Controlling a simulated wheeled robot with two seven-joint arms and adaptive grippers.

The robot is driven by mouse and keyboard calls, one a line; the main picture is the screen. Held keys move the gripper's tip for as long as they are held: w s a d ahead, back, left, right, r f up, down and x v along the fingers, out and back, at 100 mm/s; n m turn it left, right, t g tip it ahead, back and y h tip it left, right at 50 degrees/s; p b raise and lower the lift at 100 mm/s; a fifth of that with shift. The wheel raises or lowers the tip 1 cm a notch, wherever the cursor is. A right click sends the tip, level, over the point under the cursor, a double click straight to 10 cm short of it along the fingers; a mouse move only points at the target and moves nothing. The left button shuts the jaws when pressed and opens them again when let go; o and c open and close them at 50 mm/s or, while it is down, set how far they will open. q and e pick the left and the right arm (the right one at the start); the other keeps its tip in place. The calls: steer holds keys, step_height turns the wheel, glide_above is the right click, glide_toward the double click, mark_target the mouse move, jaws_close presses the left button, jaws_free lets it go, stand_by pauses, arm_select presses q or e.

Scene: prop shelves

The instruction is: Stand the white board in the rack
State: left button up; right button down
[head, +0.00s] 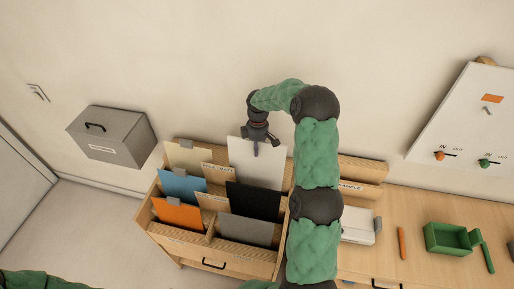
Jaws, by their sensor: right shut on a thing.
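The white board (262,168) is upright at the back right of the wooden rack (212,258). Its lower part is hidden behind the black board (252,200). My right gripper (256,147) points down and is shut on the top edge of the white board. I cannot tell whether the board's bottom edge touches the slot. The rack also holds a blue board (183,187), an orange board (179,214), a grey board (245,230) and a cream board (188,156). My left gripper is out of view; only a bit of green arm shows at the lower left.
A grey box (110,136) with a black handle is at the left by the wall. On the counter at right are a white object (357,226), an orange stick (402,243) and a green tray (450,239). A white panel (463,124) leans at the upper right.

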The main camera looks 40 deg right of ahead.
mark_target(257, 160)
steer(key=shift+f+b, duration=2.1)
steer(key=shift+f, duration=1.6)
steer(key=c, duration=1.2)
jaws_free()
steer(key=shift+o, duration=0.2)
step_height(257, 160, up, 10)
